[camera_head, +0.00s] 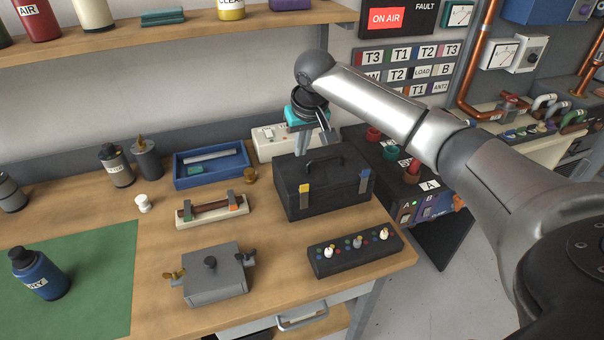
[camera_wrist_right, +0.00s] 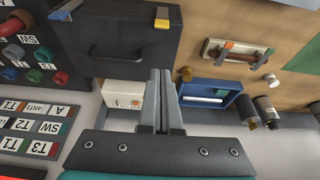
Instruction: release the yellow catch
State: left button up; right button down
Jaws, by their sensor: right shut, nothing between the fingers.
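The yellow catch (camera_head: 304,190) is on the front left of a black toolbox (camera_head: 327,203) with a dark top handle. A blue catch (camera_head: 365,181) is on the front right. The box lid is down. In the right wrist view the yellow catch (camera_wrist_right: 162,18) and the blue catch (camera_wrist_right: 62,14) are near the top edge. My right gripper (camera_head: 326,134) is above the back of the toolbox, apart from both catches. Its fingers (camera_wrist_right: 160,74) are shut and empty. I cannot tell whether the catches are latched. My left gripper is out of view.
A black switch panel (camera_head: 355,252) stands in front of the toolbox. A grey box with wing nuts (camera_head: 216,283), a fuse holder (camera_head: 212,210) and a blue tray (camera_head: 181,172) are to the left. A white unit (camera_head: 272,141) stands behind.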

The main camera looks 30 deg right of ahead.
jog(key=shift+d+r, duration=0.15)
jog(key=shift+r, duration=0.1)
send_over(303, 195)
jog(key=w+d, duration=0.2)
jog(key=w, duration=0.3)
jog(key=f, duration=0.4)
jog(key=f+b, duration=0.1)
jog(key=f, duration=0.4)
jog(key=shift+s+a, duration=0.1)
jog(key=shift+a, duration=0.1)
jog(key=shift+f, duration=0.3)
jog(key=shift+s+a+r+p, duration=0.1)
jog(key=shift+s+p, duration=0.25)
jog(key=shift+s, duration=0.3)
jog(key=shift+s+a+r+p, duration=0.1)
jog(key=shift+s+p, duration=0.2)
jog(key=shift+s, duration=0.3)
jog(key=shift+s+a+f, duration=0.1)
jog(key=shift+s+a, duration=0.1)
jog(key=shift+s, duration=0.45)
jog(key=shift+w+f, duration=0.1)
